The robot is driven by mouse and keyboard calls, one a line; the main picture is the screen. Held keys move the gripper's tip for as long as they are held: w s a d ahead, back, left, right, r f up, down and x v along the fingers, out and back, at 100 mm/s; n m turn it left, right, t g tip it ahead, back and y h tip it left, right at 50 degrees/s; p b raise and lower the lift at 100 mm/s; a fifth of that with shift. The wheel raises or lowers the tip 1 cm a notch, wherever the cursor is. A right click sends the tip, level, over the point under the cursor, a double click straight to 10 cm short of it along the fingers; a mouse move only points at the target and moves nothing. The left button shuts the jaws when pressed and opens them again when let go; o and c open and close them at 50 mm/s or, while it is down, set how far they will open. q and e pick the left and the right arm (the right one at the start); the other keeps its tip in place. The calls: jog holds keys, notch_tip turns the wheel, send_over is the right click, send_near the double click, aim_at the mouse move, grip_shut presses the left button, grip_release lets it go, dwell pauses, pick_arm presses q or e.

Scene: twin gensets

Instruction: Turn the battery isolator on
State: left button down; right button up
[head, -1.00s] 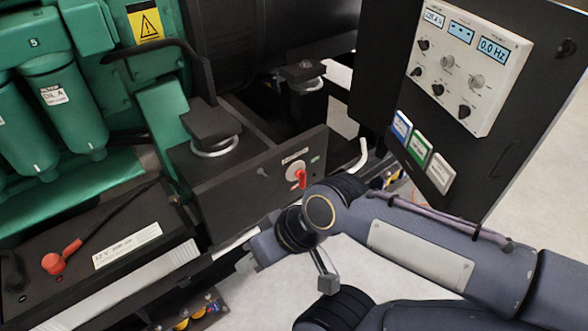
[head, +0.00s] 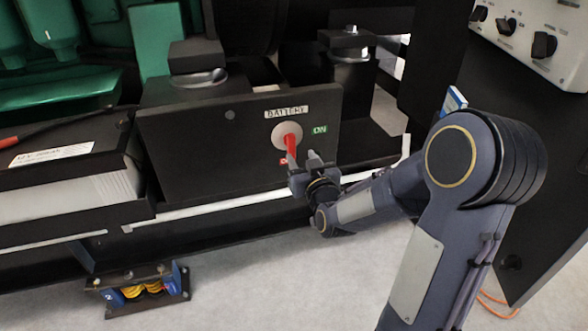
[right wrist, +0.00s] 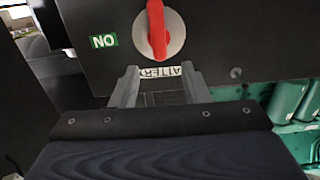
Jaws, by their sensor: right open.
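The battery isolator is a red handle (head: 291,146) on a pale round plate (head: 280,131), set in a dark front panel (head: 190,140). The handle points down, toward a red label partly hidden by my gripper. A green ON label (head: 320,129) is right of the plate and a BATTERY label (head: 287,112) above it. My right gripper (head: 303,162) is open and empty, close to the handle's lower end. In the right wrist view, upside down, the red handle (right wrist: 156,28) shows beyond the open fingers (right wrist: 159,72); contact is not visible. My left gripper is out of view.
A battery box (head: 60,170) stands left of the panel. A control cabinet (head: 540,150) with knobs is at the right, close to my right arm. A blue-sided mount (head: 140,290) with yellow coils sits low left. Pale floor lies below the panel.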

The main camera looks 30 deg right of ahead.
aim_at(293, 143)
jog(key=b+x, duration=0.1)
jog(key=x, duration=0.7)
jog(key=shift+w+f, duration=0.1)
jog(key=shift+f, duration=0.05)
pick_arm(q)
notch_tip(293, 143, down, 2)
pick_arm(e)
jog(key=shift+c, duration=0.4)
grip_shut()
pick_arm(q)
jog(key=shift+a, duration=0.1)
